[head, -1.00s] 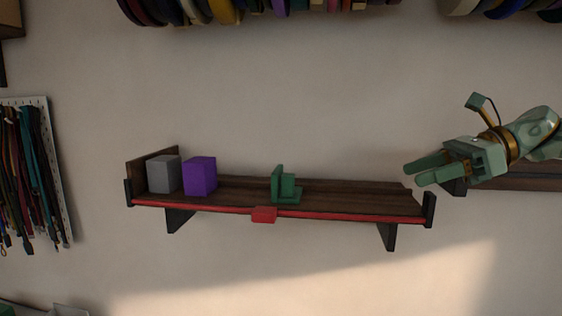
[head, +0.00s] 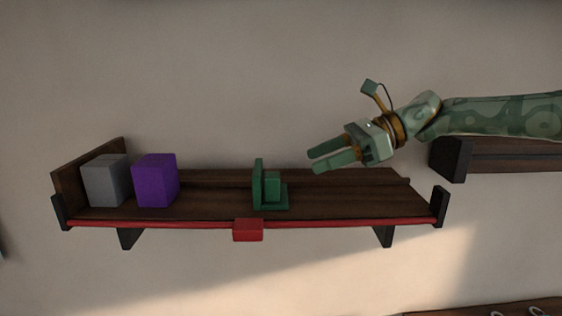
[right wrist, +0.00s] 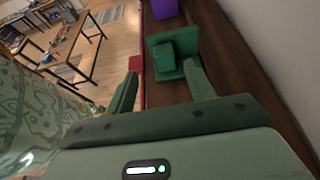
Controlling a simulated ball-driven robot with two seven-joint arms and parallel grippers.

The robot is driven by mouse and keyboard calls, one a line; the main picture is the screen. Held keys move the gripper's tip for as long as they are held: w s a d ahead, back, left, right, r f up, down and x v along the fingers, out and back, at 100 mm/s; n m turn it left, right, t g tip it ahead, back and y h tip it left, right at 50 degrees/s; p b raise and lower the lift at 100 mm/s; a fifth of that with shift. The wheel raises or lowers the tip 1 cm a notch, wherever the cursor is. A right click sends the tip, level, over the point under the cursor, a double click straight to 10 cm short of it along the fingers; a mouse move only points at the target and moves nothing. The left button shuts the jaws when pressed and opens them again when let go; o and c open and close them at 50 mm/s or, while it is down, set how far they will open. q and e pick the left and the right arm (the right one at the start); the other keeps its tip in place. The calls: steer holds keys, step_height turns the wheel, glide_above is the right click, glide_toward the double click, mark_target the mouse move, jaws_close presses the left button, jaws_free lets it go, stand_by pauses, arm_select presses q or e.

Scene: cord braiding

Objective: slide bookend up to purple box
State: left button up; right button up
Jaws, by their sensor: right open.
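The green bookend (head: 270,190) stands upright on the wooden shelf (head: 340,200), near its middle. The purple box (head: 156,181) stands to its left, with a clear gap of bare shelf between them. My right gripper (head: 314,161) is open and empty, above and to the right of the bookend, apart from it. In the right wrist view the bookend (right wrist: 168,54) lies ahead between the open fingers (right wrist: 165,85), and the purple box (right wrist: 164,8) shows beyond it at the top edge. My left gripper is not in view.
A grey box (head: 105,181) stands left of the purple box by the shelf's wooden end wall (head: 75,170). A red rail with a red block (head: 248,230) runs along the front edge. A black end bracket (head: 440,206) stands at the right end. Another shelf (head: 510,155) is at right.

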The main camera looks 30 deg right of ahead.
mark_target(277, 174)
steer(key=p+x, duration=0.1)
steer(key=x, duration=0.6)
steer(key=shift+w+d+f+p, duration=0.1)
steer(key=shift+w+d+p, duration=0.05)
steer(key=shift+w+p, duration=0.25)
steer(key=shift+a+f, duration=0.1)
steer(key=shift+a, duration=0.2)
steer(key=shift+a+f, duration=0.1)
steer(key=shift+a, duration=0.15)
steer(key=shift+w+a+f, duration=0.1)
steer(key=shift+w+a, duration=0.05)
steer(key=shift+w, duration=0.1)
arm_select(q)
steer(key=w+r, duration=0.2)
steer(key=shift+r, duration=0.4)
arm_select(e)
steer(key=shift+w, duration=0.1)
